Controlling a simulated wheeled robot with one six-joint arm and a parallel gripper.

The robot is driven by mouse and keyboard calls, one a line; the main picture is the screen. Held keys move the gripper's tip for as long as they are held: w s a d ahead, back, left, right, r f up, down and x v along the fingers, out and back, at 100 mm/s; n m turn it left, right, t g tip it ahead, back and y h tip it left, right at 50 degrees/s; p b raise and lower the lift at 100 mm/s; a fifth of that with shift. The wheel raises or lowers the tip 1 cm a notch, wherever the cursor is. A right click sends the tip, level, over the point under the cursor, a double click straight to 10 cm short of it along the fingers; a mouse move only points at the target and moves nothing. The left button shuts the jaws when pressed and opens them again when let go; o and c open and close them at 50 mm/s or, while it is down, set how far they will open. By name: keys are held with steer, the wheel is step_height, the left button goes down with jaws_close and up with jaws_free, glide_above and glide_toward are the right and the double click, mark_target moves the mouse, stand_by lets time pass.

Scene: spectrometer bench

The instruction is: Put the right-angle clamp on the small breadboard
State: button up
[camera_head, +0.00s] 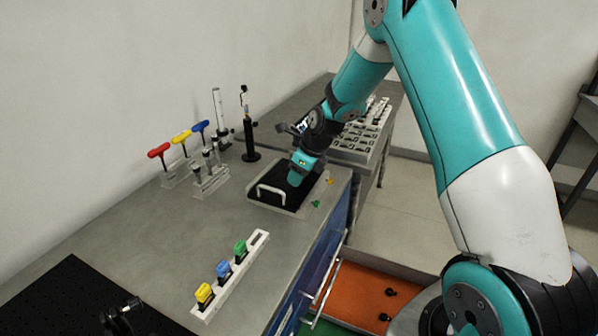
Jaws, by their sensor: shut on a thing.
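My gripper (294,181) points down into a grey tray with a black lining and a white handle (271,189). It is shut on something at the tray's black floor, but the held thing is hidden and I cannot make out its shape. I cannot clearly pick out the right-angle clamp anywhere. A black board with a grid of holes (62,290) lies at the lower left of the bench and is cut off by the picture edge. It looks like a breadboard. A small dark metal fixture (122,312) shows at that board's right side.
A white rack (208,310) with yellow, blue and green pieces stands at the bench front. Colour-handled drivers (180,140), small posts (210,175) and a black post (250,140) stand behind. An open orange drawer (365,292) holds small black parts. Mid-bench is clear.

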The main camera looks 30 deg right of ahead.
steer(key=shift+f, duration=0.1)
steer(key=o, duration=0.9)
steer(key=b+v, duration=0.2)
steer(key=v, duration=0.9)
steer(key=s+a+r+n+g+y, duration=0.1)
steer(key=s+a+r+n, duration=0.2)
steer(key=s+a+n, duration=0.45)
steer(key=s+a+r+n, duration=0.45)
steer(key=a+n, duration=0.35)
steer(key=n, duration=0.2)
steer(key=s+a+n+g, duration=0.1)
steer(key=s+a+n, duration=0.2)
steer(key=s+n, duration=0.6)
steer(key=s+a+n+g, duration=0.1)
steer(key=s+a+n, duration=0.3)
steer(key=s+n, duration=0.5)
steer(key=shift+s+a+n+g+y, duration=0.2)
steer(key=shift+a+n+g+y, duration=0.1)
steer(key=shift+n+y, duration=0.15)
steer(key=shift+f, duration=0.1)
